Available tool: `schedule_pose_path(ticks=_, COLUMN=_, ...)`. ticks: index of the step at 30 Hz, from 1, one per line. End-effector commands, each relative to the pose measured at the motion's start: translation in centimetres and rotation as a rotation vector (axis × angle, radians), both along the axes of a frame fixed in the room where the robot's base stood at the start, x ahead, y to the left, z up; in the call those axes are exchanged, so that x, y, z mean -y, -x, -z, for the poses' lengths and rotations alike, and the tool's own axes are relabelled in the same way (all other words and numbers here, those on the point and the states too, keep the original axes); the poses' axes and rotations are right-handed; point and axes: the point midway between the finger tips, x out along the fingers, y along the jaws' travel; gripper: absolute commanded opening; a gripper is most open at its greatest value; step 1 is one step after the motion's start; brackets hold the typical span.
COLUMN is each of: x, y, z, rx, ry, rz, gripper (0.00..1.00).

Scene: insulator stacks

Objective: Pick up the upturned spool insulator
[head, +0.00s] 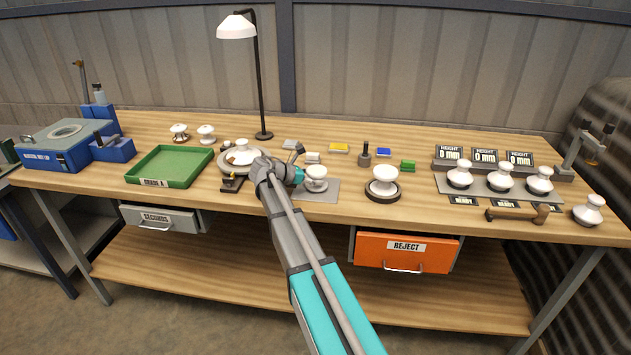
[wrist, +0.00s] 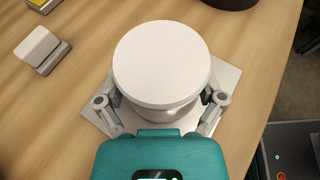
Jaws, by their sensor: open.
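The white spool insulator (wrist: 161,62) stands on a grey plate (wrist: 228,78), its broad flat disc facing up in the wrist view. In the head view this spool (head: 316,178) is on the grey plate (head: 328,190) at the table's front middle. My gripper (wrist: 160,104) is open, with one finger on each side of the spool just below the disc. The disc hides most of the lower body, and I cannot tell whether the fingers touch it. In the head view my gripper (head: 298,166) is at the spool's left and partly hides it.
Another white insulator (head: 384,182) on a dark round base stands to the right. A round dish (head: 238,168) and green tray (head: 170,166) lie left. Several insulators stand on a plate (head: 478,186) at the right.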

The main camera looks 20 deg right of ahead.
Motion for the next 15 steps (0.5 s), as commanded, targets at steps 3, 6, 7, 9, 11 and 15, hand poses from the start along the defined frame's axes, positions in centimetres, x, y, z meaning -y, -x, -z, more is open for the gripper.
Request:
schedule_pose_path(ticks=3, x=-0.03, y=0.00, z=-0.01, rx=0.000, ry=0.000, rz=0.000, gripper=0.88)
schedule_pose_path(ticks=6, x=-0.04, y=0.00, z=-0.01, rx=0.000, ry=0.000, rz=0.000, gripper=0.88)
schedule_pose_path(ticks=7, x=-0.04, y=0.00, z=-0.01, rx=0.000, ry=0.000, rz=0.000, gripper=0.88)
schedule_pose_path(ticks=9, x=-0.04, y=0.00, z=-0.01, rx=0.000, ry=0.000, rz=0.000, gripper=0.88)
schedule_pose_path(ticks=11, x=-0.05, y=0.00, z=-0.01, rx=0.000, ry=0.000, rz=0.000, gripper=0.80)
schedule_pose_path(ticks=15, x=-0.06, y=-0.01, z=-0.01, rx=0.000, ry=0.000, rz=0.000, gripper=0.54)
